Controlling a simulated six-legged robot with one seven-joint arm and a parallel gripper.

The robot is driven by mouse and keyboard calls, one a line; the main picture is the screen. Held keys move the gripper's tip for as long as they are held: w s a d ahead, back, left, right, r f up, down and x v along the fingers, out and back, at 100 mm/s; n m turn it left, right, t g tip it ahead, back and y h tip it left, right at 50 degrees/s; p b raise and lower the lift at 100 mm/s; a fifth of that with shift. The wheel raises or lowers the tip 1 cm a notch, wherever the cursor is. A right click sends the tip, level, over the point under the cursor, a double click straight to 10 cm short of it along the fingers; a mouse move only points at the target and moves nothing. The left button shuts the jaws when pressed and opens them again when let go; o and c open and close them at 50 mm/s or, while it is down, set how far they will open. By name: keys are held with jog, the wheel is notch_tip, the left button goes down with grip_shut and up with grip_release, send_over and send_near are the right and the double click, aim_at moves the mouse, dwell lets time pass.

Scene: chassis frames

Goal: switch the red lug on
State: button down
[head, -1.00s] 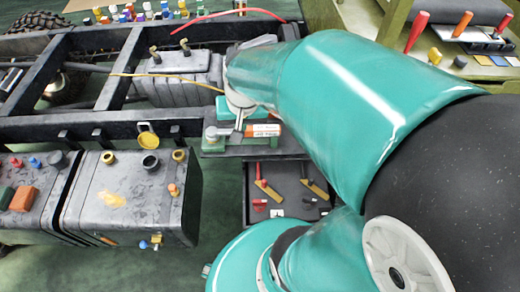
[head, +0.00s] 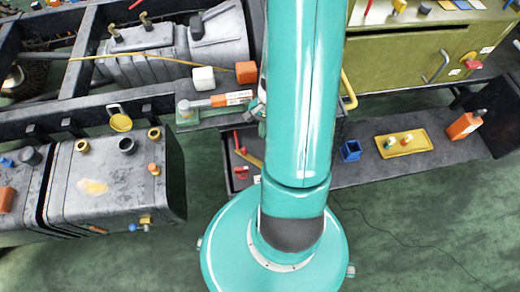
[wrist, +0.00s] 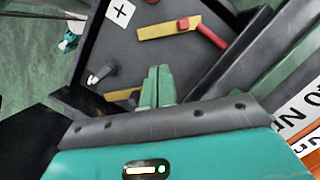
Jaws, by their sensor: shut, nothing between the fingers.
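A red-handled lever with a brass bar (wrist: 168,31) lies on a black panel (wrist: 150,60), beside a white label with a plus sign (wrist: 120,12). I take it for the red lug. In the head view a red handle and brass bar (head: 250,158) show on the black panel left of my arm; the rest is hidden behind the arm. A second brass bar (wrist: 123,95) is partly hidden by my fingers. My gripper (wrist: 158,72) is shut and empty, pointing over the panel, apart from the red-handled lever in the picture. It is hidden in the head view.
A grey post (wrist: 100,75) stands on the panel. Dark rails run along its right side. A grey tank (head: 115,190) with caps is left of it. A low shelf (head: 365,180) with a blue box (head: 351,150) and yellow tray (head: 402,143) is to the right.

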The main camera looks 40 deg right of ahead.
aim_at(259, 157)
jog(key=shift+s+d+f, duration=0.1)
jog(key=shift+s+f, duration=0.1)
jog(key=shift+f, duration=0.15)
jog(key=shift+f, duration=0.1)
jog(key=x, duration=0.9)
jog(key=shift+f, duration=0.35)
